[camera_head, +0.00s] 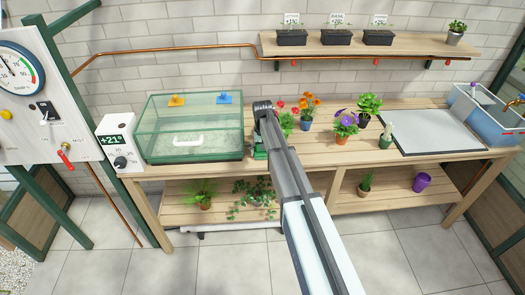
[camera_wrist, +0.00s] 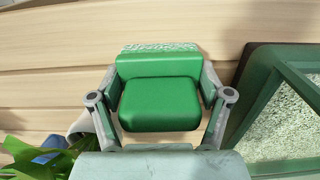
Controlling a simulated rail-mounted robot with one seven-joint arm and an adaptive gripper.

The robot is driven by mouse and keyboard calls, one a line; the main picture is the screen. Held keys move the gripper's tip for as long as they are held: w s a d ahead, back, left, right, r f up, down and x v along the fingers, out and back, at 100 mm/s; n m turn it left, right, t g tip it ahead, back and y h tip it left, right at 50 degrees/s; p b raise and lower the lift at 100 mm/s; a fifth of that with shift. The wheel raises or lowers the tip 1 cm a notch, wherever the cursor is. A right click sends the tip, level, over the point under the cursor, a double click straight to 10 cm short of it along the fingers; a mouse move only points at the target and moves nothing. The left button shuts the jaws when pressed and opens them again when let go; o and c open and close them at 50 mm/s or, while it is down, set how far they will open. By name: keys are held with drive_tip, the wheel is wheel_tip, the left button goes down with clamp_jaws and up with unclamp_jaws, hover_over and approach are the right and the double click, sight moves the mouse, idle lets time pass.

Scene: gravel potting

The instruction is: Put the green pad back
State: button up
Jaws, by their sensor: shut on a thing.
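The green pad (camera_wrist: 160,103) is a chunky bright-green block with a pale, rough-textured strip along its far edge. It sits between both fingers of my gripper (camera_wrist: 159,82), which is shut on it. In the head view my gripper (camera_head: 260,150) is over the wooden bench, just right of the green-framed glass case; only a bit of green shows there, as my arm hides most of it. The wrist view shows bench planks (camera_wrist: 50,85) behind the pad. I cannot tell whether the pad touches the bench.
The glass case (camera_head: 195,150) stands close on the left, with orange and blue clips on it. Potted flowers (camera_head: 308,112) stand to the right, close by. A grey tray (camera_head: 435,132) and a blue basin (camera_head: 487,112) lie farther right. A shelf (camera_head: 400,46) with pots is above.

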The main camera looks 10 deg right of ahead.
drive_tip(key=shift+f, duration=0.15)
drive_tip(key=o, duration=1.2)
drive_tip(key=shift+c, duration=0.2)
wheel_tip(320, 180, up, 12)
drive_tip(key=b, duration=0.3)
drive_tip(key=shift+r+b, duration=0.2)
drive_tip(key=shift+b, duration=0.2)
